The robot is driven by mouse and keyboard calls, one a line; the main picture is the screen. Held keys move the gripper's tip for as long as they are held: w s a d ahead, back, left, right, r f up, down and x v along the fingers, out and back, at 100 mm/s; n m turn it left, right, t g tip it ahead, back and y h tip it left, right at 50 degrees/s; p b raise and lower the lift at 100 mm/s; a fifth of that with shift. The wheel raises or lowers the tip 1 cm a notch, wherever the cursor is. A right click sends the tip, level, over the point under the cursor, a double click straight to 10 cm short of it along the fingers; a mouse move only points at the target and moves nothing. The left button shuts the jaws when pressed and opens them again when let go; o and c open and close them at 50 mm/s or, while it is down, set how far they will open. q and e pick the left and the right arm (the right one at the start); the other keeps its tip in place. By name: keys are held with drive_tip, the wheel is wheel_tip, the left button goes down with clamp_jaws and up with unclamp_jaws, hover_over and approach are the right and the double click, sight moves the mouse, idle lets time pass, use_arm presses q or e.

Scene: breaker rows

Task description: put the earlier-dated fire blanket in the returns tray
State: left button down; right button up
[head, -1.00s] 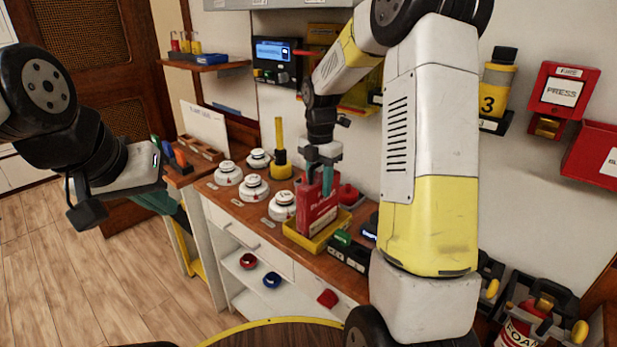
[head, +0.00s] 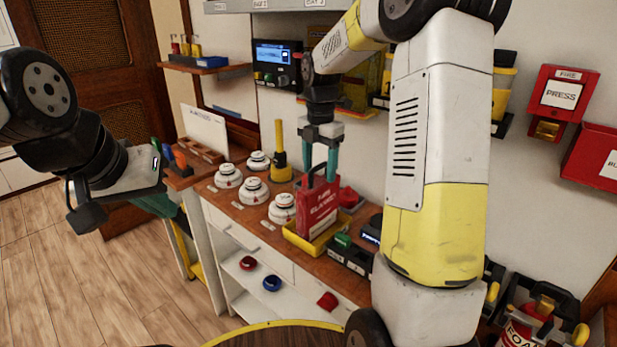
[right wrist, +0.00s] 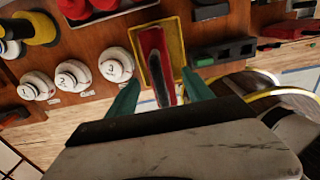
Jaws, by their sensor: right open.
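A red fire blanket pack (head: 317,208) with white lettering and a dark loop on top stands in a yellow tray (head: 306,246) on the wooden counter. No date is readable on it. In the right wrist view the pack (right wrist: 157,62) lies between the fingers, inside the yellow tray (right wrist: 177,42). My right gripper (head: 321,165) is open, pointing down, with its teal fingers on either side of the pack's top. My left gripper (head: 158,203) is at the left, away from the counter, its teal fingers partly hidden by its hand. I cannot make out a second blanket for certain.
White round detectors (head: 254,190) stand left of the tray, with a yellow-and-black upright tool (head: 280,155) behind. A black device with a green block (head: 345,250) sits close at right. A red wall box (head: 597,160), cut off, hangs far right. A lower shelf holds small red and blue items.

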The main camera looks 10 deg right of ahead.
wheel_tip(320, 180, up, 6)
drive_tip(key=shift+s+r, duration=0.1)
drive_tip(key=shift+r, duration=0.05)
drive_tip(key=s+a+r+m+t+y, duration=0.1)
drive_tip(key=s+m+t, duration=0.2)
drive_tip(key=s+m, duration=0.9)
drive_tip(key=s+a+r+m+t+y, duration=0.1)
drive_tip(key=s+r+m+t, duration=0.1)
drive_tip(key=s+m, duration=1)
drive_tip(key=shift+m+t, duration=0.5)
drive_tip(key=shift+t, duration=0.1)
drive_tip(key=shift+a, duration=0.1)
drive_tip(key=shift+c, duration=0.2)
